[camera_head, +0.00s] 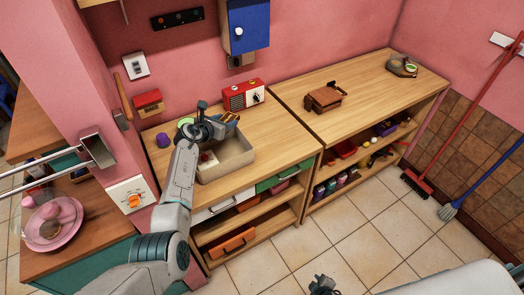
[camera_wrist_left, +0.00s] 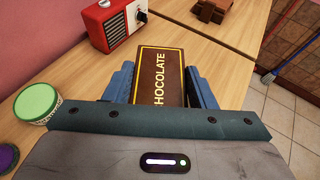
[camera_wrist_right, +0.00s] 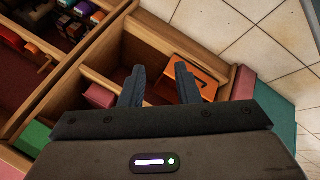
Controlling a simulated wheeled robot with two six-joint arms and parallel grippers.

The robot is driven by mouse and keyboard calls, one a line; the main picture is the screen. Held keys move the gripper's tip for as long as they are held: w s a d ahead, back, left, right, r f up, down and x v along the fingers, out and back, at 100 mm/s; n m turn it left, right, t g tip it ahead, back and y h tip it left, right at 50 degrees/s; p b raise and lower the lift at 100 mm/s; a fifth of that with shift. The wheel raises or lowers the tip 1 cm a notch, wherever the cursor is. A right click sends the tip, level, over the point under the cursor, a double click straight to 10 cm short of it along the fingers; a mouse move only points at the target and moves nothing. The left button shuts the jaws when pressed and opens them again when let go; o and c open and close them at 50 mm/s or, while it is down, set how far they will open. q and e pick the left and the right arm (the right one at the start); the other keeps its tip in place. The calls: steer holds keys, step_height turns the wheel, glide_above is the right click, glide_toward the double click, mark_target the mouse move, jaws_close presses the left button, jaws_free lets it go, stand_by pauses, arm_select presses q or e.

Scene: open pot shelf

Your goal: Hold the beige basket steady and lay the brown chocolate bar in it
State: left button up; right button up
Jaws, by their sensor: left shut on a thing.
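The beige basket (camera_head: 238,160) stands on the wooden counter at the middle of the head view, open at the top, with something small and pale or red at its inner left. My left gripper (camera_head: 230,120) is above the basket's back edge. In the left wrist view my left gripper (camera_wrist_left: 160,88) is shut on the brown chocolate bar (camera_wrist_left: 163,65), which has gold lettering and a gold border. The basket is not seen in that view. My right gripper (camera_head: 322,286) is low at the bottom of the head view, away from the basket. In the right wrist view its fingers (camera_wrist_right: 160,88) are apart and empty.
A red radio (camera_head: 243,95) stands behind the basket. A green-lidded tub (camera_wrist_left: 37,102) and a purple cup (camera_head: 162,140) are to the left. A brown toy-like object (camera_head: 324,98) sits on the right counter.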

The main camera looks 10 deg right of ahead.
steer(key=w+a+r+n+t+y, duration=0.1)
steer(key=w+a+r+n+t, duration=0.2)
steer(key=w, duration=0.4)
steer(key=w+a+r+n+y, duration=0.1)
steer(key=w+r+n, duration=0.2)
steer(key=w+r, duration=0.3)
steer(key=n+t+y, duration=0.3)
steer(key=n, duration=2.1)
glide_toward(249, 142)
steer(key=shift+x, duration=5.4)
jaws_close()
